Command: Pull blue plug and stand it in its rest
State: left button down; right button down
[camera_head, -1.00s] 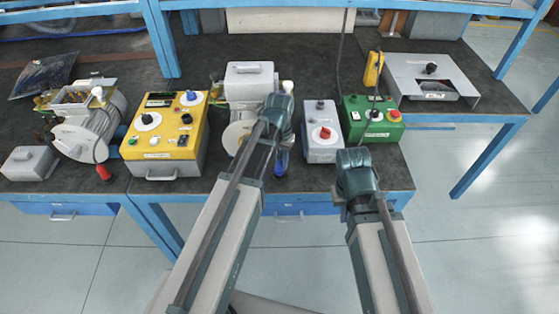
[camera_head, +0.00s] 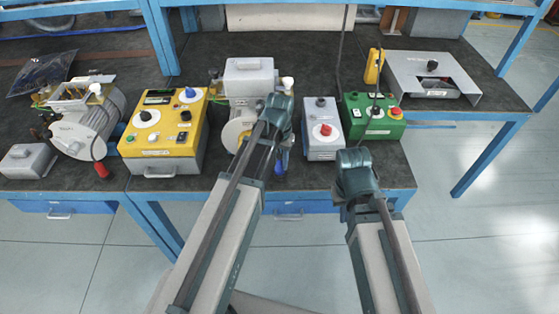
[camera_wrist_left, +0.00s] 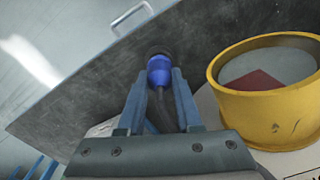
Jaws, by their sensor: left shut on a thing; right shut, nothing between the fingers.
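The blue plug (camera_wrist_left: 159,70) sits between the fingers of my left gripper (camera_wrist_left: 158,82) in the left wrist view. The gripper is shut on it, with a dark cable running back between the fingers. A black round part shows at the plug's far end; I cannot tell whether it is the plug's tip or a holder. In the head view the blue plug (camera_head: 281,162) shows below my left gripper (camera_head: 279,125), near the bench's front edge. My right gripper (camera_head: 354,168) is shut and empty in front of the bench. I cannot make out the rest.
A yellow control box (camera_head: 165,140) stands left of the left gripper. A grey box with a red knob (camera_head: 323,140) and a green box (camera_head: 372,120) stand to the right. A yellow ring (camera_wrist_left: 232,100) is close beside the left gripper. A red plug (camera_head: 101,170) hangs at the left.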

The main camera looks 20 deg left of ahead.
pick_arm(q)
jog(key=shift+f, duration=0.25)
jog(key=c, duration=0.5)
grip_release()
jog(key=shift+r, duration=0.15)
notch_tip(320, 180, up, 14)
jog(key=p, duration=1.3)
jog(key=shift+p, duration=0.3)
jog(key=shift+f, duration=0.2)
